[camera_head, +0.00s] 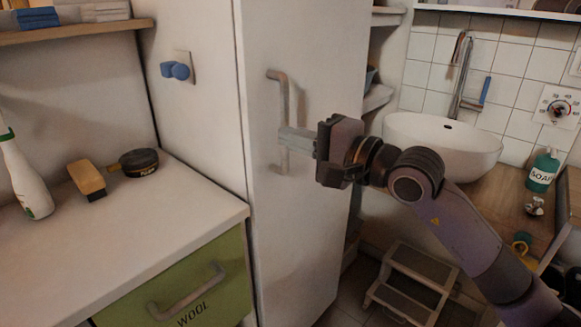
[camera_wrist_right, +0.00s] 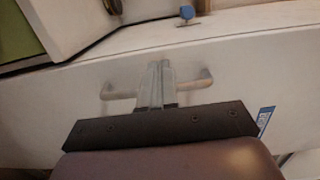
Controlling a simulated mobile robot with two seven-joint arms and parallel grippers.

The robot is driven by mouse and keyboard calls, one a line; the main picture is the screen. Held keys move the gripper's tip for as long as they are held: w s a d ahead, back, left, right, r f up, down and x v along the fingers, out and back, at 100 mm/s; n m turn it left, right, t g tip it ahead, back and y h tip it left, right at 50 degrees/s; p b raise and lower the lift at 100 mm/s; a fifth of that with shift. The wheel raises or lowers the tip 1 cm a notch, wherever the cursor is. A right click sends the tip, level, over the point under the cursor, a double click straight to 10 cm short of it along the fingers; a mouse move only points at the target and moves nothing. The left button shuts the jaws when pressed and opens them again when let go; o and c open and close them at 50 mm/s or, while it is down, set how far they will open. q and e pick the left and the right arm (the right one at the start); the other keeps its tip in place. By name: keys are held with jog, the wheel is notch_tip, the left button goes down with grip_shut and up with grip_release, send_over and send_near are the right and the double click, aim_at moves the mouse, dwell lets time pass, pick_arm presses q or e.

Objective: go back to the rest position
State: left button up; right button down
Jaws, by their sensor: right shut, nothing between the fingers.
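My right gripper (camera_head: 284,138) reaches in from the right of the head view to the front of a tall white cabinet door (camera_head: 300,220). Its fingers are shut with nothing between them. The fingertips are at the door's grey vertical handle (camera_head: 279,85), near its middle; I cannot tell whether they touch it. In the right wrist view the shut fingers (camera_wrist_right: 155,68) overlap the middle of the handle (camera_wrist_right: 196,82), which shows on both sides of them. My left gripper is not in view.
Right are a white basin (camera_head: 440,140), a soap bottle (camera_head: 542,172) and a step stool (camera_head: 412,283).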

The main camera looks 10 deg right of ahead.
jog(key=s+a+f+m+g+y+p, duration=0.3)
jog(key=s+a+m+y, duration=0.2)
jog(key=s+m, duration=0.5)
jog(key=s+d+f+m+t+h+p, duration=0.1)
jog(key=d+f+m+t+h+p, duration=0.35)
jog(key=m, duration=1.25)
jog(key=d+f+m+t+h+p, duration=0.1)
jog(key=d+f+m+t+h, duration=0.4)
jog(key=m, duration=1.2)
jog(key=s+d+f+m+g+h+p, duration=0.1)
jog(key=s+f+m+g, duration=0.4)
jog(key=f, duration=0.5)
jog(key=s+d+f+m+g+h+p, duration=0.1)
jog(key=s+d+f+m+g+h, duration=0.2)
jog(key=s+f+m, duration=0.5)
notch_tip(320, 180, down, 3)
jog(key=m+g+h, duration=0.1)
jog(key=m, duration=0.1)
jog(key=shift+s+r+m+g, duration=0.15)
jog(key=shift+s+m+g, duration=0.2)
jog(key=shift+m, duration=0.05)
jog(key=shift+d, duration=0.1)
